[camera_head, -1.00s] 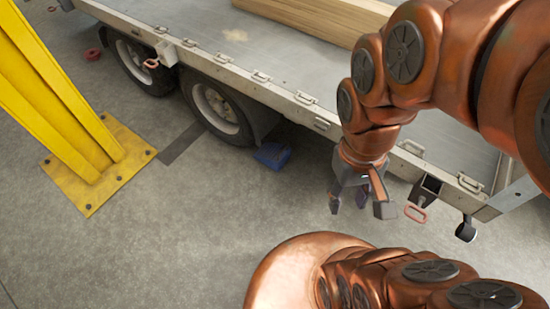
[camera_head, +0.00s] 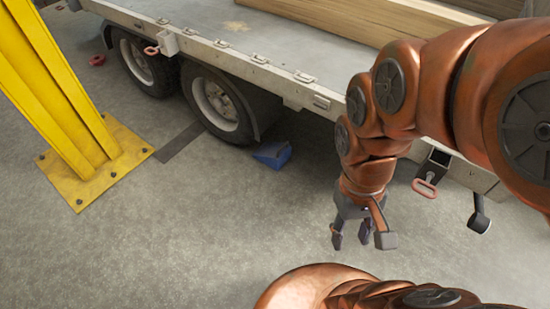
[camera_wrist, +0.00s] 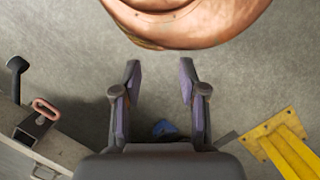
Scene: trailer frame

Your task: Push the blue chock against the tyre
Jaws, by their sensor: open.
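The blue chock (camera_head: 272,154) lies on the concrete floor just right of the nearer trailer tyre (camera_head: 229,106), under the trailer's side edge. I cannot tell whether it touches the tyre. My gripper (camera_head: 359,240) is open and empty above the floor, to the right of the chock and nearer the camera. In the wrist view my gripper (camera_wrist: 159,82) has its two fingers spread with bare floor between them. Part of the chock (camera_wrist: 164,128) shows there beyond the finger bases, and the palm hides the rest.
A yellow post on a bolted floor plate (camera_head: 125,140) stands at the left. The trailer bed (camera_head: 235,40) carries timber (camera_head: 345,28). A red-handled pin (camera_head: 425,188) and a black-ended bracket (camera_head: 479,222) jut from the trailer's right part. The floor before the chock is clear.

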